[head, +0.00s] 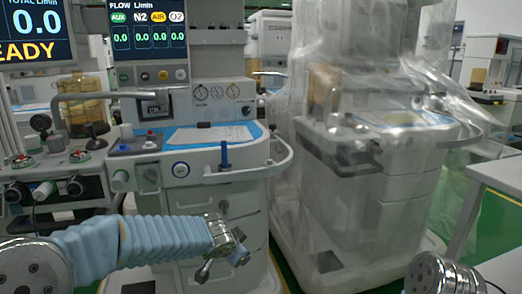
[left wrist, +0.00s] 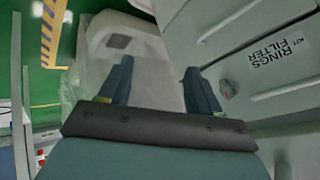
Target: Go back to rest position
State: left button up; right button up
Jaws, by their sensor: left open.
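My left arm, in a light blue sleeve, reaches in from the left in the head view. My left gripper (head: 226,262) is in front of the lower drawers of the near anaesthesia cart (head: 185,185), below its worktop. In the left wrist view my left gripper (left wrist: 160,78) is open, with two dark fingers apart and nothing between them. Whether it touches the cart cannot be told. Only a metal joint of my right arm shows at the lower right of the head view; the right gripper is out of view.
A second cart (head: 350,190) under clear plastic stands to the right of the near one. A handle rail (head: 245,172) juts from the near cart's front. A white table (head: 498,185) is at the right edge. Some green floor shows between the covered cart and the table.

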pick_arm(q)
jog(key=s+f+n+g+h, duration=0.15)
jog(key=s+f+g, duration=0.35)
jog(key=f, duration=1)
jog(key=s+a+f+n+g, duration=0.1)
jog(key=s+a+f+n, duration=0.1)
jog(key=s+f+n, duration=0.3)
jog(key=s+a+f+n+g+h+p, duration=0.1)
jog(key=s+a+f+n, duration=0.2)
jog(key=s+f, duration=1)
jog(key=s+n, duration=0.1)
jog(key=s, duration=0.4)
jog(key=shift+s+f+n+p, duration=0.3)
jog(key=shift+s+f+n, duration=0.05)
